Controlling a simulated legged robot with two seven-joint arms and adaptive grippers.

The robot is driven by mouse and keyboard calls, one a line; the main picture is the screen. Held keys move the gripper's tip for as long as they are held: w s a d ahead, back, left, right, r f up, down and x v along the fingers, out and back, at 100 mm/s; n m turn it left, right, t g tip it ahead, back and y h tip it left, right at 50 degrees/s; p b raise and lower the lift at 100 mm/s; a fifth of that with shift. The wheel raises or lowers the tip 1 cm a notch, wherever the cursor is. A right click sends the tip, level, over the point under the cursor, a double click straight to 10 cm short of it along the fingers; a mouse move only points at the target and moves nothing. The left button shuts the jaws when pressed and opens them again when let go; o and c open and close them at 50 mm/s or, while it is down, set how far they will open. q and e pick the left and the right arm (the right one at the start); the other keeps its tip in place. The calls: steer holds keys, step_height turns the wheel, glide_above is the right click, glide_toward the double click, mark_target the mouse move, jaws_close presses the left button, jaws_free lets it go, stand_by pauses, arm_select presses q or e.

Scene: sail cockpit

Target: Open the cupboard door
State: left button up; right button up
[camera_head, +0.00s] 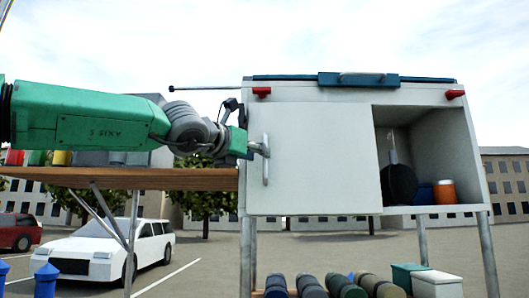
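A white cupboard (430,210) stands on metal legs in front of me. Its flat white door panel (325,155) covers the left and middle of the front, and the right part is an open compartment. A vertical metal handle (265,168) is on the door near its left edge. My green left arm reaches in from the left, and my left gripper (258,148) is at the upper part of the handle. Whether its fingers are closed around the handle or only touch it cannot be told. My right gripper is not in view.
The compartment holds a dark round item (399,184), a blue item and an orange jar (444,192). A wooden shelf (150,179) lies left of the cupboard, under my arm. Rolled bundles (340,286) and a white-lidded box (437,284) sit below.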

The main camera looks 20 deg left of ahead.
mark_target(265, 175)
arm_select(q)
steer(key=shift+d+p+x, duration=0.15)
steer(key=shift+p+x, duration=0.05)
steer(key=shift+x, duration=0.65)
steer(key=shift+d+p+x, duration=0.15)
steer(key=shift+p+x, duration=0.05)
steer(key=shift+x, duration=0.6)
steer(key=shift+a, duration=0.1)
jaws_close()
